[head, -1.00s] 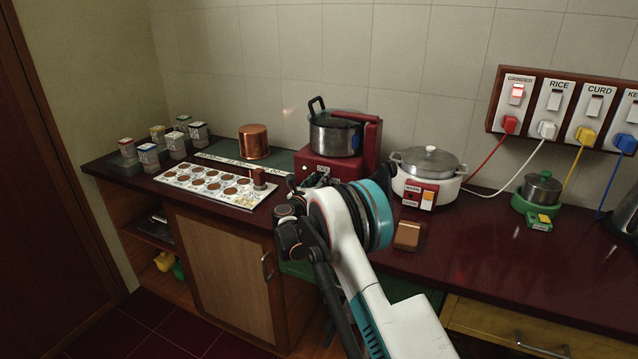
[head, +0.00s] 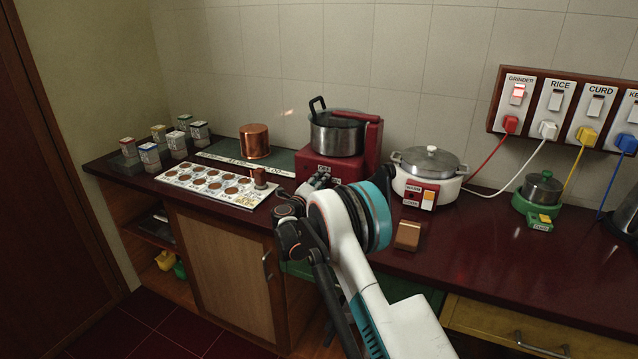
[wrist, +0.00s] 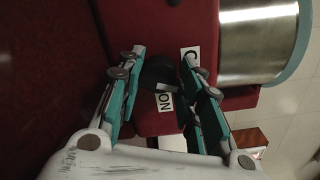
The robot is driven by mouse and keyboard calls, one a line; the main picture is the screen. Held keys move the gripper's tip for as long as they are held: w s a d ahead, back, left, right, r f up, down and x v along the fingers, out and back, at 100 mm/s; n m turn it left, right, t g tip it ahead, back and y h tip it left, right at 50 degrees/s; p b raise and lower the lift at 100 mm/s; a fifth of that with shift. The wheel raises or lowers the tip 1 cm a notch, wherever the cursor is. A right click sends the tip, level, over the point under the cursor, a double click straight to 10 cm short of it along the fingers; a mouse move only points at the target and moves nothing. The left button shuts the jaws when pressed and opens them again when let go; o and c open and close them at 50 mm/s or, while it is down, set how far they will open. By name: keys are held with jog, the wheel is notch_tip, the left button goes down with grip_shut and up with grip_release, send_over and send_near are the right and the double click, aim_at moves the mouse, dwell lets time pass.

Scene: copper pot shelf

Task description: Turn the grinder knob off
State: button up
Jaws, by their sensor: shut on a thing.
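The grinder (head: 340,170) is a red base with a steel jar (head: 336,136) on top, standing on the counter against the wall. Its dark round knob (wrist: 158,72) shows in the wrist view between my fingers, on the red front face. A white label reading "ON" (wrist: 164,102) is beside the knob, and another label (wrist: 190,55) is partly covered by a finger. My gripper (head: 320,180) is at the grinder's front, and its teal fingers in the wrist view (wrist: 160,68) are shut on the knob. The knob's pointer direction is not clear. In the head view my gripper hides the knob.
The rice cooker (head: 428,175) stands right of the grinder, with a small brown box (head: 408,236) in front. A tray of brown discs (head: 215,184) and a copper pot (head: 255,141) are to the left. The grinder wall switch (head: 517,93) glows red.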

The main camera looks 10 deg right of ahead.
jog(key=shift+f+n, duration=0.1)
jog(key=shift+n, duration=2.1)
jog(key=o, duration=1.1)
jog(key=shift+c, duration=0.2)
jog(key=shift+a, duration=0.1)
jog(key=v, duration=1.2)
